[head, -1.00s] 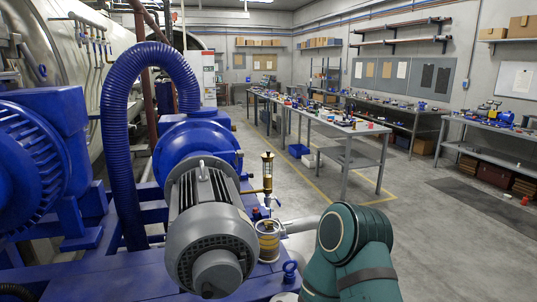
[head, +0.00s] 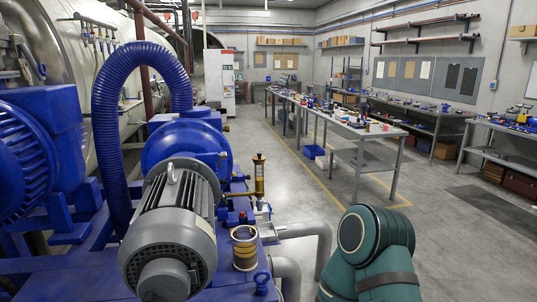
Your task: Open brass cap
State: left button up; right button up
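A slim brass fitting with a sight glass (head: 258,174) stands upright beside the blue pump housing (head: 187,150). Its top looks dark and brassy, but it is too small to tell whether this is a separate cap or whether it is shut. A short cylinder with brass-coloured bands (head: 244,249) stands to the right of the grey motor (head: 170,235). I cannot tell which of these carries the brass cap. Part of my green arm shows at the lower right, apart from both. Neither of my grippers is in view.
A thick blue hose (head: 112,125) arches over the left side. Grey pipes (head: 308,234) bend down right of the banded cylinder. A long workbench (head: 360,160) with small parts stands behind. The grey floor (head: 450,240) at the right is open.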

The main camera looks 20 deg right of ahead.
aim_at(260, 157)
jog(key=k+l+u, duration=0.1)
jog(key=l+u, duration=0.3)
jog(key=l, duration=1.5)
jog(key=i+l+u, duration=0.2)
jog(key=l, duration=0.8)
jog(key=i+l+u, duration=0.1)
jog(key=l, duration=0.2)
jog(key=i+l+u, duration=0.2)
jog(key=l, duration=0.35)
